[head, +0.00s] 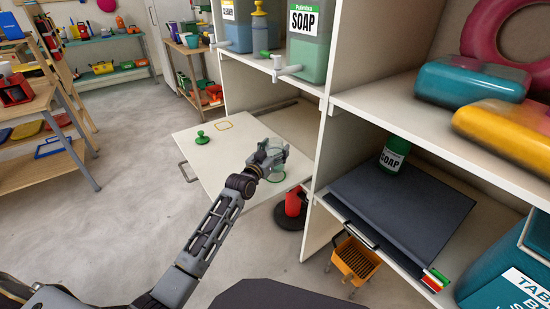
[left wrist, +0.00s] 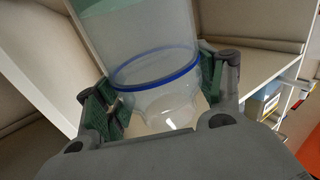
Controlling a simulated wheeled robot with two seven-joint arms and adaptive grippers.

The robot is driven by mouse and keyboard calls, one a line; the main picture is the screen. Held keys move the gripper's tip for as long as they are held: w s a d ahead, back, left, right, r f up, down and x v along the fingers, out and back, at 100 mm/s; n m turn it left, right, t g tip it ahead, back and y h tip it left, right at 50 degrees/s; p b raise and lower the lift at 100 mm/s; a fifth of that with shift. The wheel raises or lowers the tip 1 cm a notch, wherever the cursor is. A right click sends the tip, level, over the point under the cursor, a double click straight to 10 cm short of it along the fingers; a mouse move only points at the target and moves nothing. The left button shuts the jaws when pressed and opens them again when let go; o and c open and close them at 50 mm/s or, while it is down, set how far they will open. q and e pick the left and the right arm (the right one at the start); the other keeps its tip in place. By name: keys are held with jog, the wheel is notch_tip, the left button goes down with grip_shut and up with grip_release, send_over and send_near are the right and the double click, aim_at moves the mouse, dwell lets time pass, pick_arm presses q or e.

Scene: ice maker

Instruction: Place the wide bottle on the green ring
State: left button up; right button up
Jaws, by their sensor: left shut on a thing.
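A clear, wide bottle with a blue band (left wrist: 155,65) fills the middle of the left wrist view. My left gripper (left wrist: 158,98) is shut on it, with green finger pads on both sides. In the head view my left gripper (head: 266,160) is over the right part of a pale pull-out board. The bottle is see-through and hard to make out there. A thin green ring (head: 300,179) is marked on the board, just under and beside the gripper, partly hidden by it. I cannot tell whether the bottle touches the board. My right gripper is not in view.
A cabinet wall (head: 318,185) stands close on the right. A red cylinder (head: 293,203) is below the board. Soap containers (head: 305,45) stand on the shelf above.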

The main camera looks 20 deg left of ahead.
pick_arm(q)
jog(key=shift+f, duration=0.35)
notch_tip(320, 180, down, 2)
jog(key=shift+f+b, duration=0.25)
jog(key=shift+b, duration=0.35)
jog(key=shift+f, duration=0.3)
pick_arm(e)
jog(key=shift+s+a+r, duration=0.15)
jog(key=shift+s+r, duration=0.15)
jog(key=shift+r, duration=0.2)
pick_arm(q)
jog(key=o, duration=1.1)
jog(key=shift+c, duration=0.2)
jog(key=shift+o, duration=0.7)
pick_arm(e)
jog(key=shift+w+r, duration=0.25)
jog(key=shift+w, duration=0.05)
pick_arm(q)
jog(key=shift+s, duration=0.1)
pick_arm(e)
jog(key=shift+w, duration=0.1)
